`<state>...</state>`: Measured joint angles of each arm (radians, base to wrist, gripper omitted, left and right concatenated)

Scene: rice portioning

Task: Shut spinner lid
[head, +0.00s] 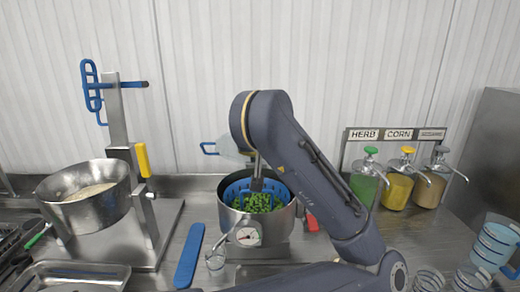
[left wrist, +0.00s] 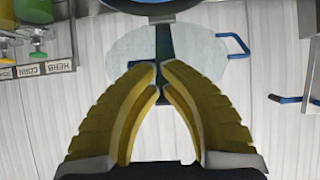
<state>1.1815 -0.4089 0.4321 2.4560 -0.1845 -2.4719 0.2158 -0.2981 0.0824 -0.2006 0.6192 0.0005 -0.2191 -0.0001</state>
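The spinner is a steel pot (head: 273,230) with a blue basket (head: 233,190) of green pieces and a round gauge on its front. Its clear lid (head: 231,150) stands raised behind the pot, with a blue handle (head: 208,148) on its left. The left wrist view shows the lid (left wrist: 125,55), the handle (left wrist: 237,44) and a dark bar (left wrist: 163,40) down its middle. My left gripper (left wrist: 159,66) has its yellow fingertips nearly together in front of the bar; I see no clear grip on it. My right gripper is out of view.
A steel bowl (head: 58,210) on a stand is at left. A blue strip (head: 189,256) lies left of the pot. Several pump bottles stand under a label board (head: 398,134) at right. Clear cups (head: 494,247) crowd the right front corner.

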